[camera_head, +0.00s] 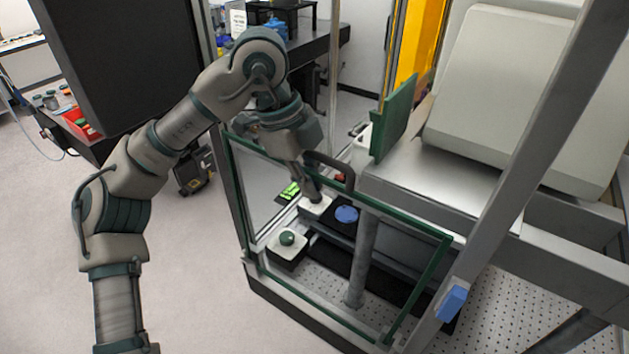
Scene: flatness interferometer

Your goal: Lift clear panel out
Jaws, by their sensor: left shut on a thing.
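The clear panel (412,226) is a see-through sheet with dark green edges, standing at the front of the instrument's enclosure. Its top edge slopes down to the right in the picture. A dark curved handle (335,170) shows at its top edge. My left gripper (312,196) reaches down from the upper left to the handle and is shut on it; the fingers partly overlap the handle, so the exact contact is hard to see. The panel's lower edge lies close to the enclosure's base, and I cannot tell whether they touch. My right gripper is out of view.
Behind the panel are a green-topped knob (287,238), a blue round part (346,214) and a grey post (362,262). A metal upright (520,150) with a blue block (451,303) stands at right. A dark screen (118,62) is upper left.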

